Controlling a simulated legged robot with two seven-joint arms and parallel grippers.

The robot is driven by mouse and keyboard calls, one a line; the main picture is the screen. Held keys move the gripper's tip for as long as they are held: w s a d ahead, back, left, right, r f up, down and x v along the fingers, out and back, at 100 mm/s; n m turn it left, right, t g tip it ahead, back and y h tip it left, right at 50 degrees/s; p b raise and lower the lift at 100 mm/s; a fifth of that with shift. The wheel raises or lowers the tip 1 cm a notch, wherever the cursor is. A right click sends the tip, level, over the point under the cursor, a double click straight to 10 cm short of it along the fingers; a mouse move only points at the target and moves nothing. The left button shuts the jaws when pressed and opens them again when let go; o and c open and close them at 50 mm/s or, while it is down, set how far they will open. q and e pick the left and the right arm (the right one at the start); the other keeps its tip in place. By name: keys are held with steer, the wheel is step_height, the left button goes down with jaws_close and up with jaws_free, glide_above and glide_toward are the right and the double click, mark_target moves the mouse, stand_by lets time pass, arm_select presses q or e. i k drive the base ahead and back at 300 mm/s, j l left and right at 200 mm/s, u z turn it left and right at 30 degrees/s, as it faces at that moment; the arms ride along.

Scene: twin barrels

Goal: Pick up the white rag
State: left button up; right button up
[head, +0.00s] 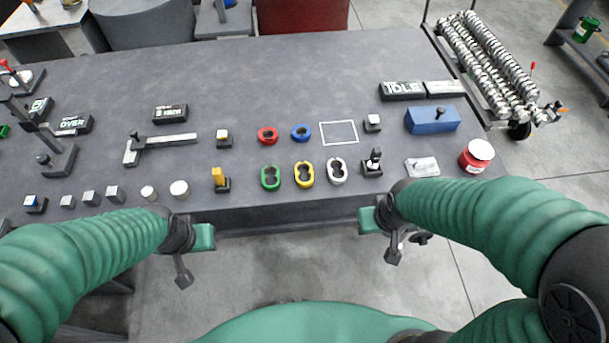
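No cloth is clearly recognizable as the white rag in the head view. A flat, pale grey-white piece (422,167) lies near the table's front right edge. I cannot tell whether it is cloth or a plate. My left gripper (190,255) hangs in front of the table's front edge, left of centre, away from that piece. My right gripper (385,238) hangs in front of the front edge, below and left of the pale piece, apart from it. Neither gripper visibly holds anything. Their finger openings are too small and dark to judge.
The grey table (250,90) has clear room at its back middle. A red can with a white top (475,160) and a blue box (432,120) stand at the right. Coloured rings (303,175) and several small blocks line the front. A roller cart (487,65) stands beyond the right edge.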

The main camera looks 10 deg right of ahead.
mark_target(428, 166)
steer(key=z, duration=1.25)
